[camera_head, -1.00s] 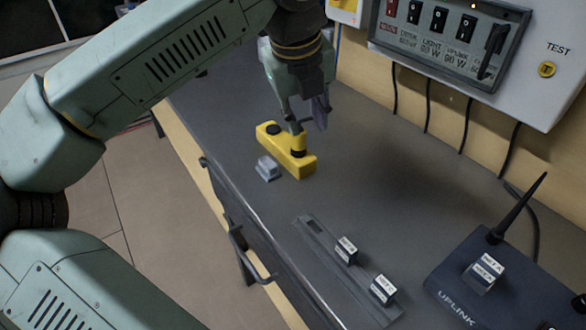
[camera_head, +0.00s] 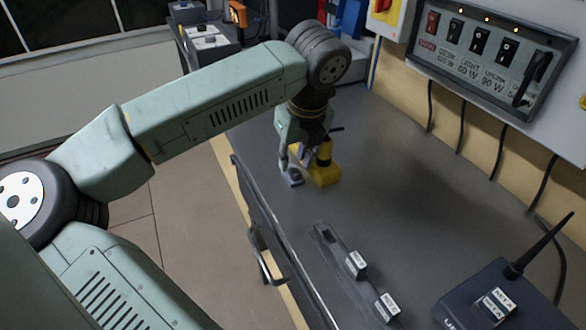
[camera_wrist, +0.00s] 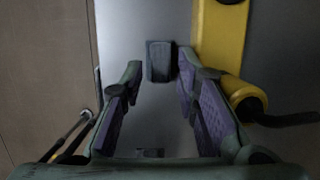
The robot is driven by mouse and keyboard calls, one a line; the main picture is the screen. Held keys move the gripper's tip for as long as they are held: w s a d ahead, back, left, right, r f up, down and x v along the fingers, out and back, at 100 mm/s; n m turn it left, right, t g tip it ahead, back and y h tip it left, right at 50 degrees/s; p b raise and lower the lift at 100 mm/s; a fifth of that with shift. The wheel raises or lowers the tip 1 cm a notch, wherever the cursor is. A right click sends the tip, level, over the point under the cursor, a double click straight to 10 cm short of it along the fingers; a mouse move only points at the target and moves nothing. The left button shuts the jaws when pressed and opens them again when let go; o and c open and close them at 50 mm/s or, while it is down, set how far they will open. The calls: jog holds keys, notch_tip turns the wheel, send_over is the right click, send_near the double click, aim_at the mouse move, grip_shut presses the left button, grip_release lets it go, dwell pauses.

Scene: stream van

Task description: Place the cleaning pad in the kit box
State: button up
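A small grey-blue block (camera_head: 292,178), which looks like the cleaning pad, lies on the grey bench beside a yellow tool with black knobs (camera_head: 325,174). In the wrist view the block (camera_wrist: 160,62) shows dark, just ahead between the tips of my gripper's fingers (camera_wrist: 158,72). My gripper (camera_head: 303,162) points down over the block, its purple-padded fingers apart and nothing held. The right finger is close beside the yellow tool (camera_wrist: 222,50); I cannot tell whether they touch. I cannot identify the kit box for sure.
A low rail with labelled blocks (camera_head: 357,264) lies along the bench's front. A dark uplink box with antenna (camera_head: 480,300) stands at the right. A switch panel (camera_head: 485,45) hangs on the wall. Boxes (camera_head: 205,38) stand at the back left. The bench middle is clear.

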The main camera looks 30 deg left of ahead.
jog(key=shift+x, duration=1.2)
jog(key=shift+c, duration=0.6)
grip_shut()
